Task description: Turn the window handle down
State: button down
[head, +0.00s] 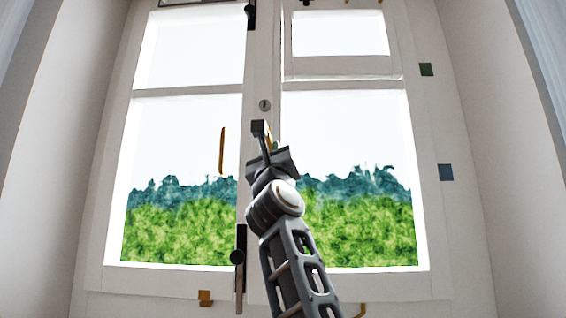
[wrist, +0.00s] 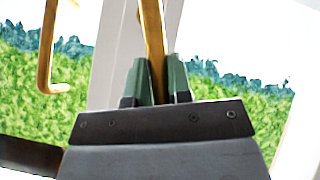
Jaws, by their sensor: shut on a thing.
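The brass window handle (wrist: 153,35) is a slim bar in front of the white centre post in the wrist view. It runs up from between the green fingers of my gripper (wrist: 157,80), which is shut on it. In the head view my gripper (head: 269,148) is at the middle of the window, just below a round keyhole plate (head: 265,105). There my own gripper and arm hide most of the handle, so its full angle cannot be told. The white two-sash window (head: 262,60) looks closed.
A second brass bar (head: 222,150) with a hooked end hangs left of the post; it also shows in the wrist view (wrist: 46,50). A dark bolt (head: 240,245) is low on the post.

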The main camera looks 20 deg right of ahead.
jog(key=m+g+h, duration=0.1)
jog(key=m+h, duration=0.1)
jog(key=m, duration=0.1)
jog(key=a+m+g+h+p, duration=0.1)
jog(key=m+h, duration=0.2)
jog(key=w+a+m+g+h, duration=0.1)
jog(key=m+h, duration=0.2)
jog(key=shift+a+f+p, duration=0.2)
jog(key=shift+f+p, duration=0.05)
jog(key=shift+p, duration=0.1)
jog(key=shift+f+m+g+h, duration=0.1)
jog(key=shift+m+g+h, duration=0.3)
jog(key=c, duration=1.1)
grip_release()
jog(key=shift+o, duration=0.2)
jog(key=b+v, duration=1.2)
jog(key=v, duration=0.2)
jog(key=shift+b, duration=0.4)
